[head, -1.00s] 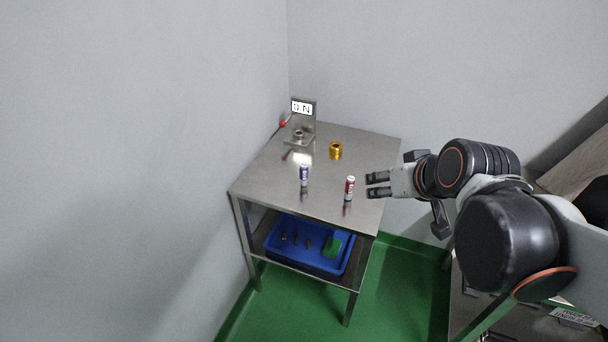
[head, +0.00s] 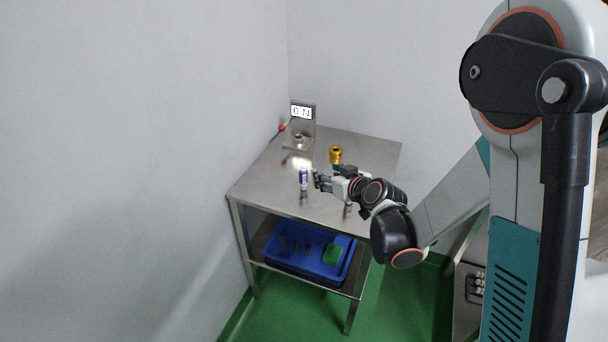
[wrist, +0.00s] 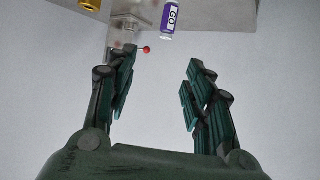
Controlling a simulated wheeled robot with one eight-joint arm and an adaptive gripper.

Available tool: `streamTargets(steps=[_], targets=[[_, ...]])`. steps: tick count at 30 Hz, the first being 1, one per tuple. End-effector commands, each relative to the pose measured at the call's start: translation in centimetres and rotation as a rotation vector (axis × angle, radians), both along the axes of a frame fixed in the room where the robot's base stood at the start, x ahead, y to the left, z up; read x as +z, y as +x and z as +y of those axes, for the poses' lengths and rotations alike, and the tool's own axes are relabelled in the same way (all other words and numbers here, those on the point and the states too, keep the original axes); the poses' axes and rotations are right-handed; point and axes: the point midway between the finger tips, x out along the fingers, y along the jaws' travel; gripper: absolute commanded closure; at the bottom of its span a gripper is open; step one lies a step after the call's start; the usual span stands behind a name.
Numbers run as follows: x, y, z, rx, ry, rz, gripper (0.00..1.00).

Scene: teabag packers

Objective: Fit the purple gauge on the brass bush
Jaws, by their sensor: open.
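The purple gauge (head: 303,180) stands upright on the steel table, left of my gripper. In the wrist view the purple gauge (wrist: 170,20) shows at the top, beyond the fingertips, with a white "GO" label. The brass bush (head: 336,152) sits on the table behind my gripper; a bit of it shows at the top left of the wrist view (wrist: 91,4). My gripper (head: 316,182) is open and empty, its fingers pointing towards the purple gauge. In the wrist view a clear gap lies between the fingers (wrist: 158,78).
A metal stand with a display (head: 302,112) is at the table's back left, with a red-knobbed lever (head: 282,128) beside it. A blue tray (head: 287,262) holding several items is on the lower shelf. My arm mostly hides the red gauge. The table's front left (head: 262,185) is clear.

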Motion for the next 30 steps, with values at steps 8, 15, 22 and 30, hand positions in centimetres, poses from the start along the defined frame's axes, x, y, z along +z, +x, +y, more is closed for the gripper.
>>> streamTargets(steps=[8,15,22,30], targets=[[-3.6,1.2,1.0,0.017,0.009,-0.052,0.53],[-5.0,3.5,2.5,0.019,0.011,-0.055,0.53],[-6.6,6.9,4.3,0.019,0.010,-0.054,0.53],[-7.2,8.5,5.2,0.017,0.011,-0.055,0.53]])
